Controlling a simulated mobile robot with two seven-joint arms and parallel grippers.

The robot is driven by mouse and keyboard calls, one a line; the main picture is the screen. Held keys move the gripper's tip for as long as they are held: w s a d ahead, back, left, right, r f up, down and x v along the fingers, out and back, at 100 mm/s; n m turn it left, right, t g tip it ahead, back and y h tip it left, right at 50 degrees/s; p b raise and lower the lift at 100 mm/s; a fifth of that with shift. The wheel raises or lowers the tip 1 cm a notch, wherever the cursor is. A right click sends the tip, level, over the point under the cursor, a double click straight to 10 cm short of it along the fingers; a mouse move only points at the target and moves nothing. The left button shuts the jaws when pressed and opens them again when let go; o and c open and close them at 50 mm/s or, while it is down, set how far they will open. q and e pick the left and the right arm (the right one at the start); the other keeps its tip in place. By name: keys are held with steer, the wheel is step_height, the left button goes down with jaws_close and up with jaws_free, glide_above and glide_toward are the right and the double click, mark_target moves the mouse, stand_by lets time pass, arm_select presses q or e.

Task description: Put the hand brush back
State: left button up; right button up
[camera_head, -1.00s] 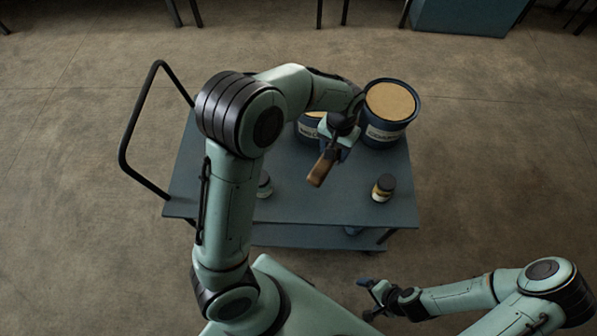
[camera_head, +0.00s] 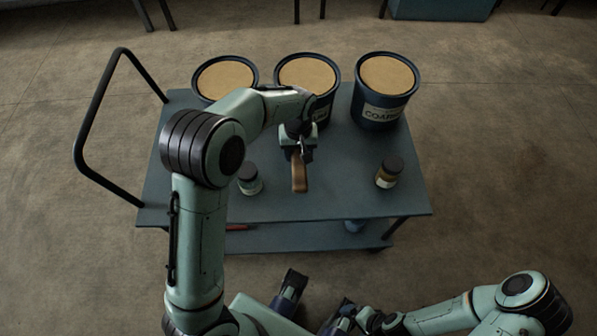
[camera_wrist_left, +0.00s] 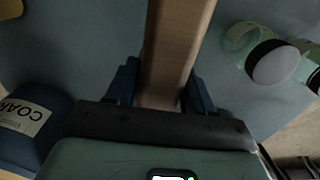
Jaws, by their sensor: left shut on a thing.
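My left gripper (camera_head: 298,152) is shut on the hand brush (camera_head: 300,176), whose brown wooden part points toward me above the cart top. The left wrist view shows the wooden part (camera_wrist_left: 178,45) between the two dark blue fingers (camera_wrist_left: 162,90). The brush's bristles are not visible. My right gripper (camera_head: 345,316) is low at the bottom of the head view, in front of the cart and away from the brush. I cannot make out its finger gap.
The blue-grey cart (camera_head: 330,205) carries a left bucket (camera_head: 225,78), a middle bucket (camera_head: 307,75) partly behind my arm, and a right bucket (camera_head: 385,90) with a "COAR…" label. A left jar (camera_head: 249,180) and a right jar (camera_head: 388,172) stand nearer.

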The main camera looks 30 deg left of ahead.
arm_select(q)
step_height(320, 180, down, 11)
steer(key=shift+b, duration=0.7)
steer(key=shift+f, duration=0.15)
steer(key=o, duration=1)
steer(key=shift+r, duration=0.25)
step_height(320, 180, up, 12)
steer(key=shift+f+p, duration=0.1)
steer(key=shift+p, duration=0.85)
